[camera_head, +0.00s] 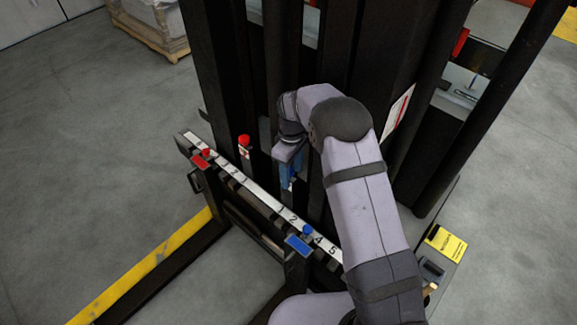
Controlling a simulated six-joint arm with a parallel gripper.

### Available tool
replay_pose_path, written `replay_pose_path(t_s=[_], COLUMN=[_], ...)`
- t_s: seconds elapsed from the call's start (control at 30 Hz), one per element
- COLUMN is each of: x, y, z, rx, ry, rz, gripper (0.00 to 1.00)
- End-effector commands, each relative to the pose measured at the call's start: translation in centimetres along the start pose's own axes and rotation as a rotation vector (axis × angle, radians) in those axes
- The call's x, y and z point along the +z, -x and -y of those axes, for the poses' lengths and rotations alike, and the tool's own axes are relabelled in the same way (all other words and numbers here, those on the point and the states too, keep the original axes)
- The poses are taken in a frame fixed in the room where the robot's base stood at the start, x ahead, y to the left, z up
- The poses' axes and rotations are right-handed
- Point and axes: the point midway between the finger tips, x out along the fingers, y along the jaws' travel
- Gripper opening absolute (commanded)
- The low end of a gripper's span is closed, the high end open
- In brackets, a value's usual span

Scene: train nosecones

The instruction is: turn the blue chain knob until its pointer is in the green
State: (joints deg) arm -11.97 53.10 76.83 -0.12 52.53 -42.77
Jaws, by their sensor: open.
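My gripper (288,160) points down beside the dark mast, with its jaws open. A blue part (291,172) shows right at the jaws. It appears to be at the blue chain knob, but the gripper covers most of it, and I cannot tell whether the jaws touch it. Its pointer and any green zone cannot be made out. A red knob (244,141) stands to the left on a small pale-marked holder.
A white numbered scale bar (262,195) runs below the gripper. A red knob (206,153) sits near its left end and another blue knob (307,230) near its right. Dark mast uprights (225,70) stand close around my arm. A yellow label (446,243) is at right.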

Motion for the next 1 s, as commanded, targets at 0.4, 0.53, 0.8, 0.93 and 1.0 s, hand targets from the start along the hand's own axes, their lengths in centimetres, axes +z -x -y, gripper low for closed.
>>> replay_pose_path(t_s=[0.4,0.53,0.8,0.93,1.0], x=[-3.1,-2.7,-2.6,-2.6,-2.7], y=[5.9,5.8,5.8,5.7,5.4], z=[-2.9,-2.5,-2.5,-2.5,-2.5], rx=[0.062,0.046,0.044,0.044,0.043], ry=[0.910,1.106,1.274,1.279,1.278], rz=[-0.026,-0.015,-0.010,-0.010,-0.010], gripper=[0.49,0.49,0.49,0.49,0.49])
